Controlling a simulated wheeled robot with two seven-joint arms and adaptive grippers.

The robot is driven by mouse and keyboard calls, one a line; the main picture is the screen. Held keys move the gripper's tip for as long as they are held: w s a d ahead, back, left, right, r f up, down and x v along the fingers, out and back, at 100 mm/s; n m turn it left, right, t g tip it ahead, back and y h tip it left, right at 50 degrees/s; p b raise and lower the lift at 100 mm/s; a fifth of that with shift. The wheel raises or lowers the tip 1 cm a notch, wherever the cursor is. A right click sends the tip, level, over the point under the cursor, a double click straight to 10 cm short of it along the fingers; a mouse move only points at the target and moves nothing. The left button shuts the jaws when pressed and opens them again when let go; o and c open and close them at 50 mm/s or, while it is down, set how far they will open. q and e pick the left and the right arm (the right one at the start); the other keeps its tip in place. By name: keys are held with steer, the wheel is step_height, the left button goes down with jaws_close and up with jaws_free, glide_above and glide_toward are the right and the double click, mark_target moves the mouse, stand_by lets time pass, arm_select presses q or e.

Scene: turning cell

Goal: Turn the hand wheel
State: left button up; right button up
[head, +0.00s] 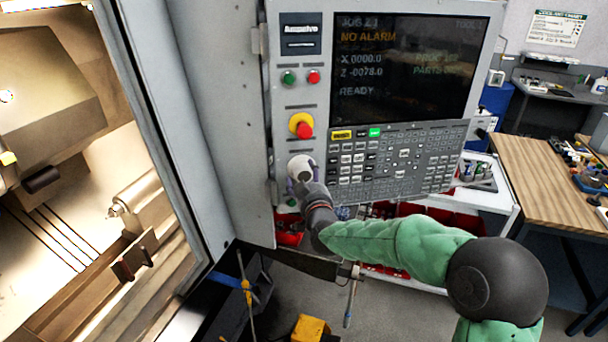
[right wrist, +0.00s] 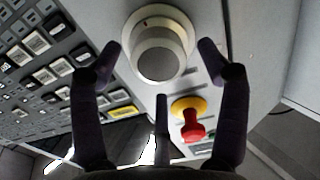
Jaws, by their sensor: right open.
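The hand wheel (right wrist: 158,52) is a pale round dial with a grey knob on the control panel. It shows nearly whole in the right wrist view. In the head view the wheel (head: 298,161) is partly covered by my right gripper (head: 304,182). In the right wrist view the dark fingers of this gripper (right wrist: 160,60) are spread open, one on each side of the wheel and one below it. No finger clearly touches the wheel; exact contact is hard to tell. My left gripper is not in view.
A red emergency button on a yellow base (head: 302,125) sits just above the wheel in the head view. A keypad (head: 400,160) and a screen (head: 410,70) are to the right. The open lathe chamber (head: 60,230) is at left. A wooden bench (head: 550,180) stands at right.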

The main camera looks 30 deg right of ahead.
steer(key=v, duration=0.9)
steer(key=shift+s, duration=0.25)
steer(key=shift+r, duration=0.1)
